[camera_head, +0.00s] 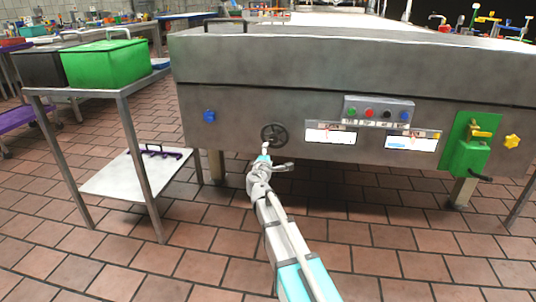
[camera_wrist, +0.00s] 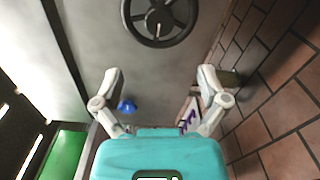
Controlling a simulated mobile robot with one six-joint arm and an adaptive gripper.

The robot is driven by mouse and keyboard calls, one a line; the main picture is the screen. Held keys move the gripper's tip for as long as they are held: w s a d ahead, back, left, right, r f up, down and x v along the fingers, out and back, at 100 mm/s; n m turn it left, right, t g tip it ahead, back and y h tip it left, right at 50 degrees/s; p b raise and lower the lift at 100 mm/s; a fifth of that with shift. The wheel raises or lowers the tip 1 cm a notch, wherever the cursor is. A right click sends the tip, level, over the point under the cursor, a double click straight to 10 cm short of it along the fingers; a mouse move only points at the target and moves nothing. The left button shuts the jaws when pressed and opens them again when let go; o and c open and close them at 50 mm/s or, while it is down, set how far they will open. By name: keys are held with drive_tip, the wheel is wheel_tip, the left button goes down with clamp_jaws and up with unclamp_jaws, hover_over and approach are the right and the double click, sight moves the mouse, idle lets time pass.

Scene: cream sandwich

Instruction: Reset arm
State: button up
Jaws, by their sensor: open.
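My arm reaches up from the bottom of the head view toward the grey metal machine (camera_head: 230,75). My gripper (camera_head: 267,157) is just below the machine's black handwheel (camera_head: 274,135) in that view. In the wrist view my gripper (camera_wrist: 160,74) has its two white fingers spread wide, with nothing between them. The black handwheel (camera_wrist: 158,20) lies beyond the fingertips there, apart from them. Only the upper side of the hand shows in the head view, and the fingers are small there.
A blue knob (camera_head: 209,116) is left of the handwheel. Buttons (camera_head: 369,112), two display panels (camera_head: 330,133) and a green box with a lever (camera_head: 466,155) are to the right. A metal table at left carries a green bin (camera_head: 105,63). The tiled floor (camera_head: 390,230) is clear at right.

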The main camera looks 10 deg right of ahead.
drive_tip(key=s+d+f+m+g+h+p, duration=0.1)
drive_tip(key=s+d+m+g+p, duration=0.4)
drive_tip(key=s, duration=0.3)
drive_tip(key=s+d+f+m+g+h+p, duration=0.1)
drive_tip(key=s+d+m+g+p, duration=0.3)
drive_tip(key=s+d+m+g, duration=0.25)
drive_tip(key=s+a+m+g+y+p, duration=0.3)
drive_tip(key=s+a+y+p, duration=0.1)
drive_tip(key=s, duration=0.6)
drive_tip(key=s+a+m+g+y+p, duration=0.2)
drive_tip(key=s+a+g+y+p, duration=0.15)
drive_tip(key=s, duration=0.65)
wheel_tip(320, 180, up, 38)
drive_tip(key=p, duration=3.7)
drive_tip(key=shift+w+d+f+t+p, duration=0.2)
drive_tip(key=shift+d+t+p, duration=0.1)
drive_tip(key=shift+t, duration=0.1)
